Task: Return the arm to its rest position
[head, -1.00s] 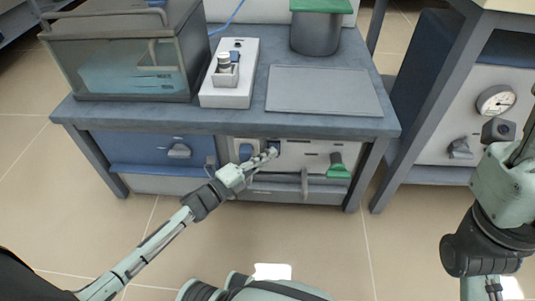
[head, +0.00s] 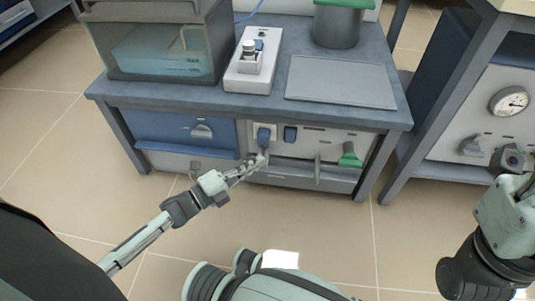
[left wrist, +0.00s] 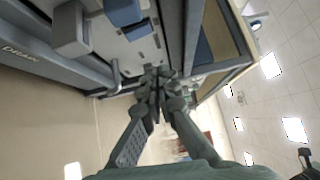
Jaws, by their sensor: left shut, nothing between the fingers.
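My left arm reaches in from the lower left in the head view. Its gripper (head: 262,158) is shut and empty, in front of the white panel (head: 325,139) of the unit under the bench. In the left wrist view the shut fingers (left wrist: 158,75) point at the panel, with blue parts (left wrist: 122,10) above. My right arm shows at the right edge of the head view; its fingers are not visible.
The bench (head: 260,107) carries a glass-fronted box (head: 160,50), a white device (head: 250,72), a grey plate (head: 340,82) and a green-lidded pot (head: 338,25). A green handle (head: 349,155) projects from the panel. A unit with a gauge (head: 509,101) stands right. Floor in front is clear.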

